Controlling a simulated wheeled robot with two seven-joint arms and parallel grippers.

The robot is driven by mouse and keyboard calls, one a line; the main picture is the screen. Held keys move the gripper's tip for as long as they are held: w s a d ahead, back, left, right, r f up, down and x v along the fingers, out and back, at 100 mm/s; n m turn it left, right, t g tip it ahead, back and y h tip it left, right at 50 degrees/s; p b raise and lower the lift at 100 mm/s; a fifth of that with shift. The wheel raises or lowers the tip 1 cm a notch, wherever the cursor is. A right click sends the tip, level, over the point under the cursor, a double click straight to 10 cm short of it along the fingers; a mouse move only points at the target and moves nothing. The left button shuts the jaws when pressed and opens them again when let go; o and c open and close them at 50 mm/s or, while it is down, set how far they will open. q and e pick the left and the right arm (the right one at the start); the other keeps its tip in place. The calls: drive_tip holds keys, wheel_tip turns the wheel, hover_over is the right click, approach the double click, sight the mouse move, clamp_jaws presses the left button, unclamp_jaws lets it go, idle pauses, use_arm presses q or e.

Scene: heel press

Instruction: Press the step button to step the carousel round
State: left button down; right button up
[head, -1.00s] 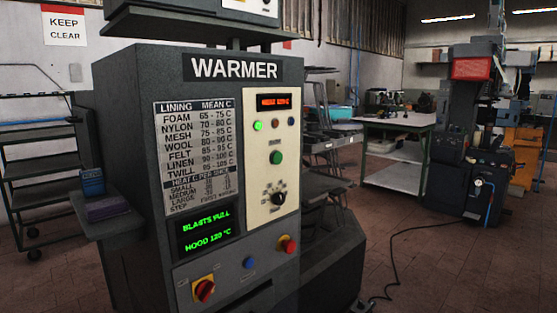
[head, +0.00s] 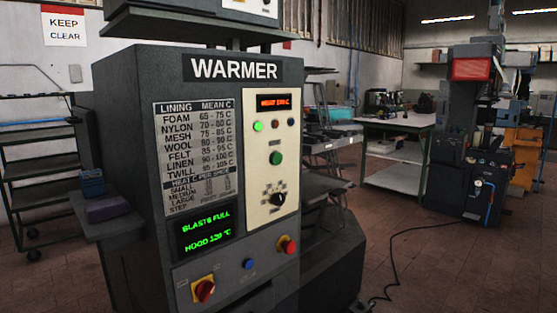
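The grey WARMER machine (head: 135,150) stands close in front, left of centre. Its cream panel (head: 255,185) carries a large green button (head: 276,158), a black rotary knob (head: 279,199) and a row with a lit green lamp (head: 258,126). Below are a blue button (head: 248,264), a red button on a yellow base (head: 288,245) and a red and yellow rotary switch (head: 204,290). The small labels are too blurred to tell which is the step button. No carousel can be made out. Neither of my grippers is in view.
A green display (head: 205,231) reads "BLASTS FULL" and a hood temperature. A side shelf (head: 108,226) holds blue and purple blocks. A table (head: 395,121) and another machine (head: 478,140) stand behind right. A cable (head: 392,265) crosses open floor at right.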

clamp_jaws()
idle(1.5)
